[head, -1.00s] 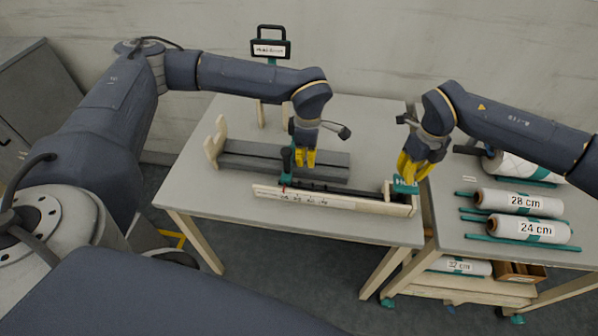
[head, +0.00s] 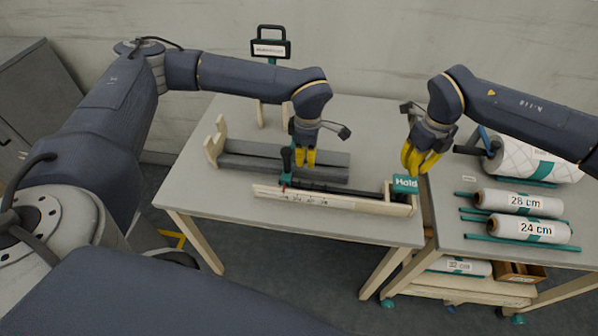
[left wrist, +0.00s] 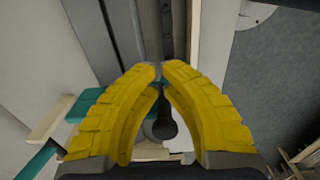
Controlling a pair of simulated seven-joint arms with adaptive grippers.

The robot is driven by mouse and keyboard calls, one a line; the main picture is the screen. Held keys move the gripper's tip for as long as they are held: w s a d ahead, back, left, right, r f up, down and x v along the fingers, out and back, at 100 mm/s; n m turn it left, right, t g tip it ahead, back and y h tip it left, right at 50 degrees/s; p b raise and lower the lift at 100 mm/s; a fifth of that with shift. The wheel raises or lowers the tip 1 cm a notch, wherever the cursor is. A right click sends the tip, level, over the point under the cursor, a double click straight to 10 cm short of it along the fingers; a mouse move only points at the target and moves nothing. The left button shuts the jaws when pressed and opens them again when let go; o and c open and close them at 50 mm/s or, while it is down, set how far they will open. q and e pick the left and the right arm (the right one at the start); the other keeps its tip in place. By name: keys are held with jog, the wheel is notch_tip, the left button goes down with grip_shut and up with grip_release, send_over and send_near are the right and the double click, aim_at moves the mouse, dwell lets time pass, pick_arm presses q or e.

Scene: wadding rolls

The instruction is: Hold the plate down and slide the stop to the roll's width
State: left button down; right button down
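The teal plate marked "Hold" (head: 405,184) sits at the right end of the pale wooden rule (head: 325,201) on the table. The stop (head: 286,179), teal with a dark upright knob, stands near the rule's left end. My left gripper (head: 305,164) is just right of the knob; in the left wrist view its yellow fingertips (left wrist: 161,70) are brought together, with the dark knob (left wrist: 164,128) showing between the curved fingers. I cannot tell whether they touch it. My right gripper (head: 414,171) is just above the plate, apparently empty; its finger gap is unclear.
A cart at the right holds wadding rolls marked 28 cm (head: 520,202) and 24 cm (head: 529,229), with a larger quilted roll (head: 535,160) behind. A 32 cm roll (head: 460,265) lies on the lower shelf. Grey channels (head: 250,160) lie behind the rule. The table's left front is clear.

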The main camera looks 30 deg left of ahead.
pick_arm(q)
jog(key=shift+r, duration=0.15)
notch_tip(320, 180, up, 9)
dwell(1.3)
dwell(0.3)
